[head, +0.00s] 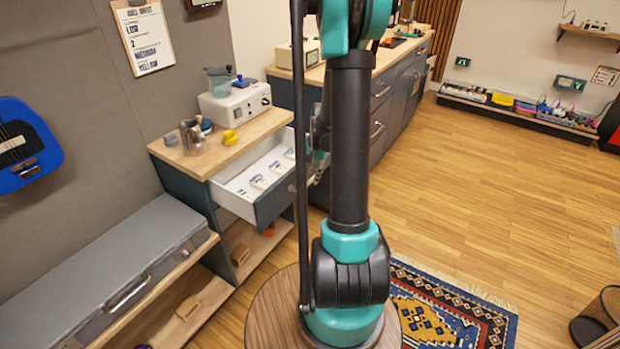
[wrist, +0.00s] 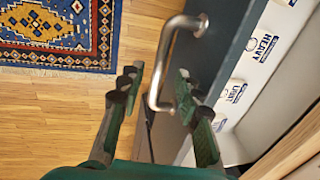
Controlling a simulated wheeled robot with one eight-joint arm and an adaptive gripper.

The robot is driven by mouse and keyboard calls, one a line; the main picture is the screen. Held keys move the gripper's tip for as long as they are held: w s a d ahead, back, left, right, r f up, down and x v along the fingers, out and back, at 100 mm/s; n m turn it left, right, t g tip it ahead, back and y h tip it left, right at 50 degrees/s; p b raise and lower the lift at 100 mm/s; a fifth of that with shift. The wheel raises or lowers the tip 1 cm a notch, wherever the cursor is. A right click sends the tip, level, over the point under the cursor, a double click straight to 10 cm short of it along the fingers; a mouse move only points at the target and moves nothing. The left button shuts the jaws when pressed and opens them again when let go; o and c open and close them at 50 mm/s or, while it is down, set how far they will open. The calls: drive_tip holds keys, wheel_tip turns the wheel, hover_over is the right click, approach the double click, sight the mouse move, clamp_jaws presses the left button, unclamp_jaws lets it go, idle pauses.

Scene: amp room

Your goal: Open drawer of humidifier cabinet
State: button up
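The humidifier cabinet (head: 183,185) is dark with a wooden top and stands left of my arm. Its top drawer (head: 250,209) is pulled out, showing a white inside with labelled packets. In the wrist view the drawer front (wrist: 226,45) runs along the right, with the packets behind it. Its metal bar handle (wrist: 158,72) lies between the fingers of my gripper (wrist: 157,80). The fingers are apart, with visible gaps to the bar. In the head view my arm hides most of the gripper and the handle.
A white device (head: 235,103), a metal jug (head: 191,137) and a yellow item (head: 230,136) stand on the cabinet top. A grey bench (head: 100,275) is at left, and a long counter (head: 385,90) behind.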

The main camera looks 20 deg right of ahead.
wheel_tip(320, 180, up, 10)
drive_tip(key=s+d, duration=0.1)
drive_tip(key=shift+s, duration=0.3)
drive_tip(key=shift+f, duration=0.1)
drive_tip(key=s+a+f+n+t, duration=0.1)
drive_tip(key=s+a+f+n, duration=0.1)
drive_tip(key=s+a+n, duration=0.3)
drive_tip(key=s+a+f+n+t+h, duration=0.1)
drive_tip(key=s+a+n, duration=0.4)
drive_tip(key=s, duration=0.9)
drive_tip(key=shift+s+a+f+n, duration=0.25)
drive_tip(key=shift+a+f+n, duration=0.1)
drive_tip(key=shift+a, duration=0.35)
idle(2.6)
